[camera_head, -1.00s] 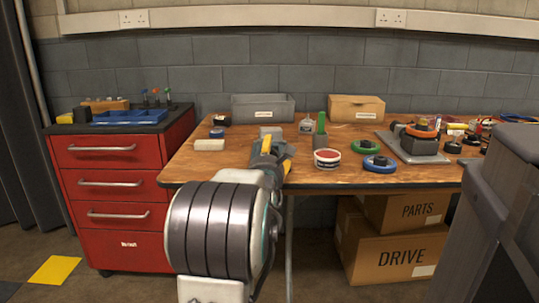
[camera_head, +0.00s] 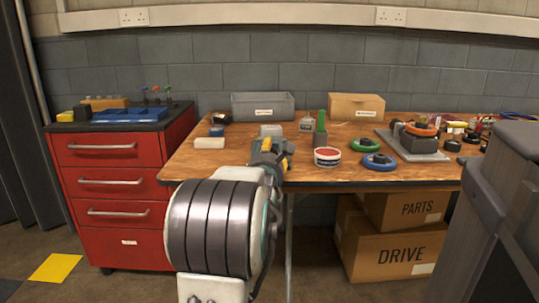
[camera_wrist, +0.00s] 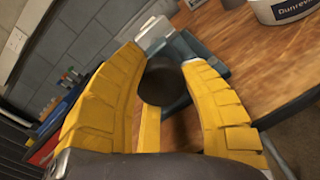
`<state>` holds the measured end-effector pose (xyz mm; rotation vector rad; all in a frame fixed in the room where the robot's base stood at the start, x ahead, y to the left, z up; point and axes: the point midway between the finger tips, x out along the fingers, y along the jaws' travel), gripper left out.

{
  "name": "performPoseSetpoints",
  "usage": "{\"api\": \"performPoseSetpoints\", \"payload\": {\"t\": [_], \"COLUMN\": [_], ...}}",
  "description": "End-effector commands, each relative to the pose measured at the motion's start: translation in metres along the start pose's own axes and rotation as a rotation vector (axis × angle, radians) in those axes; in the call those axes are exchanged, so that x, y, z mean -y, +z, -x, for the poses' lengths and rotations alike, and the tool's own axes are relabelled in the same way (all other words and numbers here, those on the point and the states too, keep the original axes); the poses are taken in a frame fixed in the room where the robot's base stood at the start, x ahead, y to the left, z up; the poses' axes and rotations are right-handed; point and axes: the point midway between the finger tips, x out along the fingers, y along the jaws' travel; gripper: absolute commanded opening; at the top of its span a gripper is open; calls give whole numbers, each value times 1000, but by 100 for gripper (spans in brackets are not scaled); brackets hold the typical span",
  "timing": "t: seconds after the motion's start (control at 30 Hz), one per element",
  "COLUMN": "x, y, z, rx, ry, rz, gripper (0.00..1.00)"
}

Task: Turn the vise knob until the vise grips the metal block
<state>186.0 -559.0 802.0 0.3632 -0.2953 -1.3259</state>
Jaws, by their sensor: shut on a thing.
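The vise (camera_wrist: 205,52) is a blue-grey body on the wooden bench, mostly hidden behind my gripper in the head view. A pale metal block (camera_wrist: 154,32) sits at its far end in the wrist view; a light grey block also shows just beyond my gripper in the head view (camera_head: 270,130). The dark round vise knob (camera_wrist: 163,82) is between my yellow fingers. My gripper (camera_wrist: 165,85) is shut on the knob, and it also shows at the bench's front edge in the head view (camera_head: 270,152). I cannot tell whether the vise jaws touch the block.
A white tub (camera_head: 327,157), a green ring (camera_head: 363,145) and a blue ring (camera_head: 378,162) are right of my gripper. A grey bin (camera_head: 263,106) and a cardboard box (camera_head: 356,107) stand behind. A red drawer cabinet (camera_head: 122,190) is on the left.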

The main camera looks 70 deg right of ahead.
Motion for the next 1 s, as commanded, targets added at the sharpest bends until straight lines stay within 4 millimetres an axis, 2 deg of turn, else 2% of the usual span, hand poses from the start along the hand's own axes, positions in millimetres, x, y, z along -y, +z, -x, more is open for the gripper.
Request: {"api": "performPoseSetpoints", "payload": {"t": [0.27,0.7,1.0], "x": [2,0,-1], "y": [-3,-4,-5], "z": [0,0,0], "rx": [-16,-43,-54], "ry": [-9,-29,-39], "rz": [-92,-391,-516], "gripper": [8,8,8]}}
